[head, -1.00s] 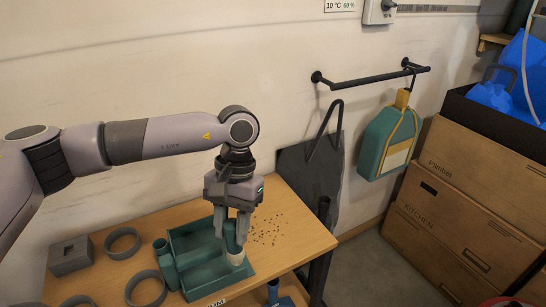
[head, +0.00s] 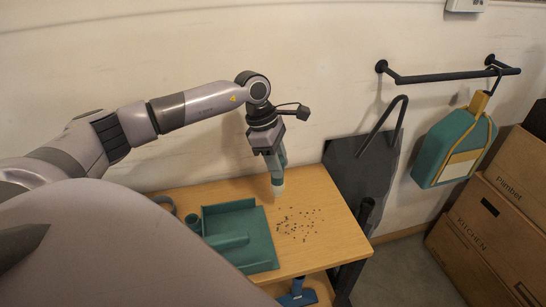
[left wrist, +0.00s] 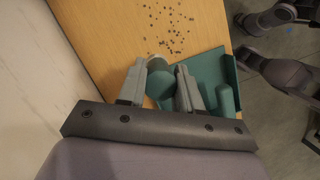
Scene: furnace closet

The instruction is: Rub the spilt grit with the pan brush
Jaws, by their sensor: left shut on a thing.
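My left gripper (head: 270,150) is shut on the pan brush (head: 277,180), a teal handle with a pale bristle end pointing down. The brush hangs near-upright beside the back right corner of the teal dustpan (head: 262,248), at the left edge of the grit. Whether the bristles touch the table is unclear. The spilt grit (head: 299,223) is a scatter of dark specks on the wooden table. In the left wrist view, the brush (left wrist: 158,82) sits between the fingers (left wrist: 160,78), with the grit (left wrist: 168,28) beyond and the dustpan (left wrist: 208,68) to the right. My right gripper is not recognisable.
The wooden table (head: 335,235) has bare room around the grit. A dark panel (head: 365,180) leans on the wall beside the table. Cartons (head: 490,230) stand at right.

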